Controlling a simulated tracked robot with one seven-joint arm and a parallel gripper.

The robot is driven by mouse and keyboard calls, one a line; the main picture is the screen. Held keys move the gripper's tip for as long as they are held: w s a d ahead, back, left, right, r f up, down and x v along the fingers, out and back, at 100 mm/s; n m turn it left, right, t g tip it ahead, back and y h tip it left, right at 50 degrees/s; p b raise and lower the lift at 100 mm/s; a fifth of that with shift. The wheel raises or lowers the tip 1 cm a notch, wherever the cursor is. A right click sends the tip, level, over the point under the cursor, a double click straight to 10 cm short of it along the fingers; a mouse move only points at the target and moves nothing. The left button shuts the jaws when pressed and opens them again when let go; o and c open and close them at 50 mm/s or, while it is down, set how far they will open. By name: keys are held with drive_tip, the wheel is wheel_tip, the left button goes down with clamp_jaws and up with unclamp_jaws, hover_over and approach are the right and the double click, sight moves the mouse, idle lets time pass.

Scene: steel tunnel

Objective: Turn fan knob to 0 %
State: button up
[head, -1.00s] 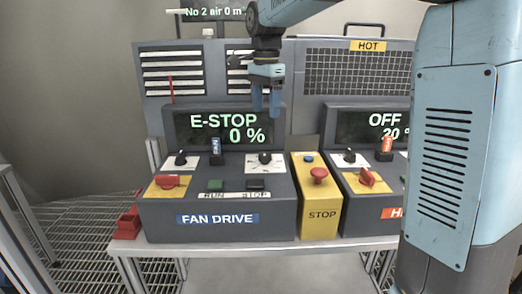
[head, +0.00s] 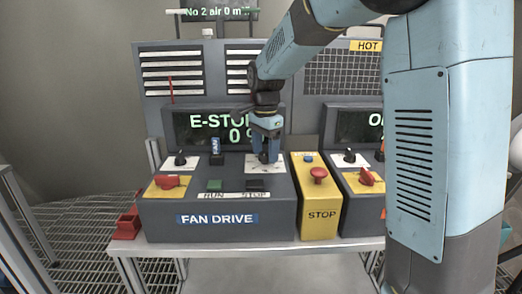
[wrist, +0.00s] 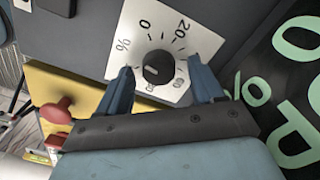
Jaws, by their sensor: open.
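The fan knob (wrist: 158,67) is a round black knob on a white percent dial plate (wrist: 187,38), on the right of the fan drive box's sloping top. A light pointer mark on the knob shows in the wrist view. My gripper (wrist: 163,82) is open, with one blue finger on each side of the knob; whether they touch it I cannot tell. In the head view my gripper (head: 265,158) points down over the dial and hides most of the knob. The fan drive box (head: 170,222) has a display (head: 195,126) reading E-STOP with a percent value, partly hidden by my arm.
A yellow stop box (head: 319,222) with a red mushroom button (head: 318,175) stands right of the fan drive box. A red rotary switch (head: 168,182), a green button (head: 214,185) and a black button (head: 256,185) are on the fan drive box. A heater box stands further right.

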drive_tip(key=shift+c, duration=0.5)
drive_tip(key=c, duration=0.9)
drive_tip(key=shift+a, duration=0.35)
drive_tip(key=shift+c, duration=0.2)
drive_tip(key=shift+d, duration=0.3)
drive_tip(key=shift+n, duration=0.3)
